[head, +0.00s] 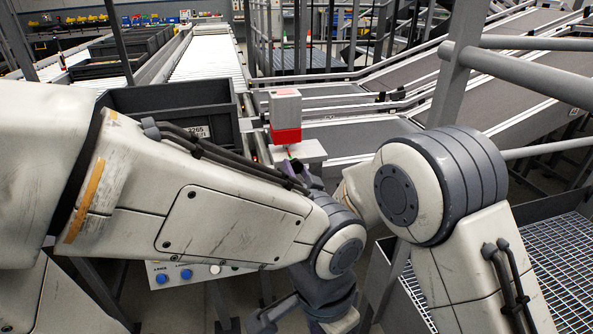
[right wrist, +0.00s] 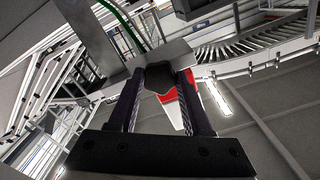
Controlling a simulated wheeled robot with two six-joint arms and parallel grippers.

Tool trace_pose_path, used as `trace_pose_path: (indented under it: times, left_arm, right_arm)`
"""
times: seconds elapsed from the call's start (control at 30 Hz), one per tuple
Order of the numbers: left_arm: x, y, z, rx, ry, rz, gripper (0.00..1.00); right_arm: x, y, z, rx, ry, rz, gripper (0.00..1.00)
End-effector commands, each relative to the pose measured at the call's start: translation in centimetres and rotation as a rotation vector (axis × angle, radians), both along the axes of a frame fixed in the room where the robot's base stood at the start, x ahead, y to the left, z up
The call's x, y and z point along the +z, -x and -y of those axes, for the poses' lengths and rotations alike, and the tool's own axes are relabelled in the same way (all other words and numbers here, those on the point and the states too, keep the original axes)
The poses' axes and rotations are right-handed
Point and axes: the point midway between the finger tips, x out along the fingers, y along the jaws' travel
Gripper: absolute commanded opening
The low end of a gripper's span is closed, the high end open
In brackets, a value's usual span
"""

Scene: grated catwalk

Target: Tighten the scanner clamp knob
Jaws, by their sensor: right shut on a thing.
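The scanner (head: 285,115), a white and red box, stands on a light grey bracket (head: 302,151) beside the conveyor. Its red and white body also shows behind the fingers in the right wrist view (right wrist: 184,103). The dark, lobed clamp knob (right wrist: 160,77) sits under the grey bracket plate in that view. My right gripper (right wrist: 162,85) is shut on the knob, one finger on each side. In the head view the right gripper (head: 292,167) is small and mostly hidden behind my arms; the knob cannot be made out there.
A dark grey tote (head: 178,101) with a label stands left of the scanner. A control panel with blue buttons (head: 186,274) is below my left arm. Conveyors (head: 380,130) run behind, a grey railing (head: 520,70) is at right, and blue-white grating (head: 556,262) lies lower right.

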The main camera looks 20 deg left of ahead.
Motion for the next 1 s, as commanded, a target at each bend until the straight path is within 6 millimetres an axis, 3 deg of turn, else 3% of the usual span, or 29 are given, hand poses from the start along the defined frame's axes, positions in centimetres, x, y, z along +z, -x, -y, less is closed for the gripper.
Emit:
trace_pose_path:
  times: [0.37,1.0]
  left_arm:
    - [-1.8,0.0,0.0,0.0,0.0,0.0,0.5]
    - [-4.8,0.0,0.0,0.0,0.0,0.0,0.5]
  right_arm:
    - [-0.4,0.0,0.1,-0.001,0.173,0.114,0.0]
    - [-0.4,0.0,0.1,0.0,0.675,0.451,0.0]
